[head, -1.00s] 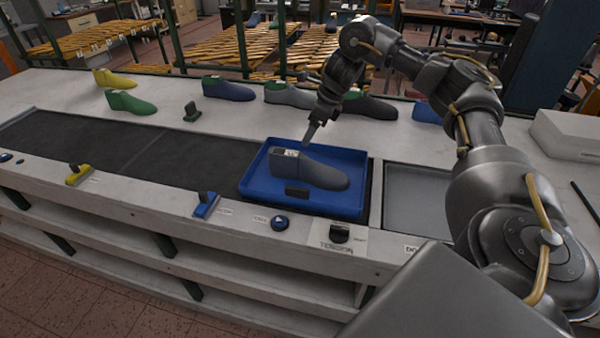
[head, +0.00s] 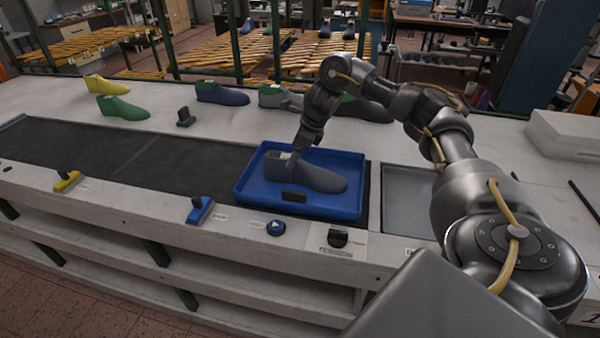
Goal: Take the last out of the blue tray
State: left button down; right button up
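A dark grey last (head: 318,178) lies in the blue tray (head: 345,208), its toe toward the right. The tray sits at the right end of the dark belt. My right gripper (head: 292,158) reaches down from behind and its fingertips are at the top of the last's heel end, on the left. The fingers overlap the last in the picture and look at or very near it. I cannot tell whether they are closed on it. The last still lies flat in the tray. My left gripper is not in view.
Yellow (head: 105,86), green (head: 122,108) and blue (head: 221,94) lasts stand behind the belt, with more behind my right arm. A grey recessed plate (head: 408,200) lies right of the tray. A white box (head: 568,135) stands at the right. The belt (head: 130,165) is clear.

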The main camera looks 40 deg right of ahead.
jog(key=x, duration=0.3)
jog(key=shift+w+f, duration=0.1)
jog(key=shift+w, duration=0.05)
jog(key=shift+c, duration=0.2)
jog(key=c, duration=1.5)
